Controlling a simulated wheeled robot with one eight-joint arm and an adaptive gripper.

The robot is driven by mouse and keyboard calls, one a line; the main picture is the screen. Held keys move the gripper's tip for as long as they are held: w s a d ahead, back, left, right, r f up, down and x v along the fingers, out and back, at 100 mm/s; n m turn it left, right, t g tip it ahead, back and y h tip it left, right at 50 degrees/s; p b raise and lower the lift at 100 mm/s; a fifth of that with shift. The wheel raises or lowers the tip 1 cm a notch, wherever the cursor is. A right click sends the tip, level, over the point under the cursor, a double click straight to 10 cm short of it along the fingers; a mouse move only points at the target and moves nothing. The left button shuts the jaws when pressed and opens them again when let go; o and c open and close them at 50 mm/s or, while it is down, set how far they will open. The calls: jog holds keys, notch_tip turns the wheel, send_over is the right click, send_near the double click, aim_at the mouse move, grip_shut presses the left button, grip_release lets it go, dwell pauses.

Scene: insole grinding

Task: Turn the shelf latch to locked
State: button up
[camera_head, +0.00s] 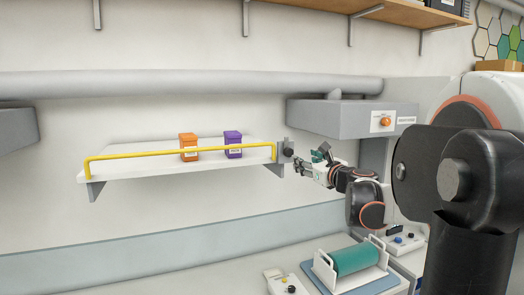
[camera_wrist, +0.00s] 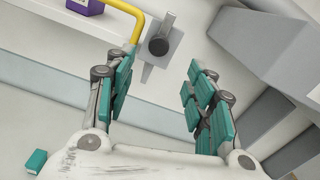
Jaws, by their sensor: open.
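The shelf latch (camera_head: 288,152) is a small grey plate with a dark round knob at the right end of the white shelf (camera_head: 130,171). In the wrist view the latch (camera_wrist: 150,72) shows its grey plate, a dark knob and a grey lever pointing up and slightly right. A yellow rail (camera_head: 180,150) runs along the shelf front and ends beside the latch. My gripper (camera_head: 308,163) is just right of the latch. In the wrist view my gripper (camera_wrist: 158,80) is open, its teal-padded fingers apart with nothing between the pads; the latch appears beyond them, nearer the left finger.
An orange box (camera_head: 188,147) and a purple box (camera_head: 233,144) stand on the shelf. A grey housing (camera_head: 345,119) with an orange knob hangs to the right above my gripper. A teal roller (camera_head: 355,259) and a small control box (camera_head: 285,284) sit on the bench below.

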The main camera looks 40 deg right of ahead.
aim_at(290, 152)
jog(key=p+x, duration=0.2)
jog(key=x, duration=0.9)
jog(key=shift+w, duration=0.3)
jog(key=shift+a, duration=0.1)
jog(key=c, duration=1.1)
